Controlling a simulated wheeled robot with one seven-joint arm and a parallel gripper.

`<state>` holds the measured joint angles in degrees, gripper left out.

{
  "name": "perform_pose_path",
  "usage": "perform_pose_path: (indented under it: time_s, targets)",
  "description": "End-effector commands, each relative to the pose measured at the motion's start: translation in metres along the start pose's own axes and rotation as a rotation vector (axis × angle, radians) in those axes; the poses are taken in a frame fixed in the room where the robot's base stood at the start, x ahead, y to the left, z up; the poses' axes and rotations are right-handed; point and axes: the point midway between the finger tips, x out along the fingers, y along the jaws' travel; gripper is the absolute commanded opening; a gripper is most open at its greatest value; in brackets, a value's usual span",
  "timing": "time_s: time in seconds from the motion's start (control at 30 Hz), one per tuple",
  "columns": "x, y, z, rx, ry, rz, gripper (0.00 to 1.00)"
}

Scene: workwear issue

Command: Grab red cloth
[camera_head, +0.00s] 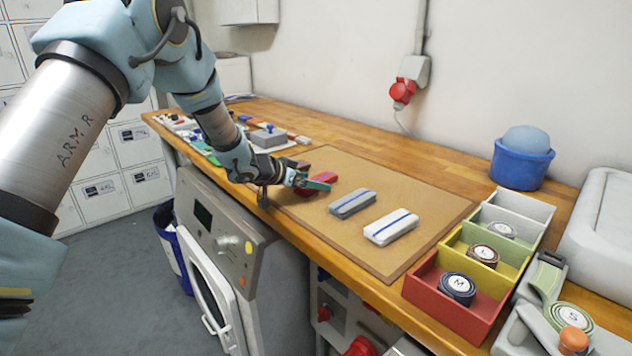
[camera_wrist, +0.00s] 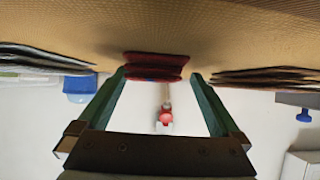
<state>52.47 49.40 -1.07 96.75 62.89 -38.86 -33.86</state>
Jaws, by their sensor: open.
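In the wrist view the red cloth (camera_wrist: 156,66) shows between the tips of my two green fingers (camera_wrist: 157,76). The fingers stand apart, one to each side of it. I cannot tell whether either finger touches it.
A grey cloth (camera_head: 352,203) with a blue stripe lies close beside the red one, and a white cloth (camera_head: 391,227) lies beyond it. Small tools and boxes (camera_head: 268,136) are behind my gripper. A red, yellow and white divided tray (camera_head: 425,293) holds rolled belts at the right.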

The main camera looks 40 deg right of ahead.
Motion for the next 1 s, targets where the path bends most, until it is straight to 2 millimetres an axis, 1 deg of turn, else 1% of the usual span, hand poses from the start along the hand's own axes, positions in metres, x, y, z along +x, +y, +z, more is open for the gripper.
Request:
perform_pose_path:
  time_s: [0.07,0.17,0.8,1.0]
  targets:
    - [-0.0002,-0.0002,0.0003,0.0,0.0,0.0,1.0]
    - [-0.0003,-0.0002,0.0003,0.0,0.0,0.0,0.9]
    - [-0.0005,-0.0003,0.0005,0.0,-0.001,0.0,0.18]
    - [-0.0006,-0.0003,0.0002,0.0,0.0,0.0,0.18]
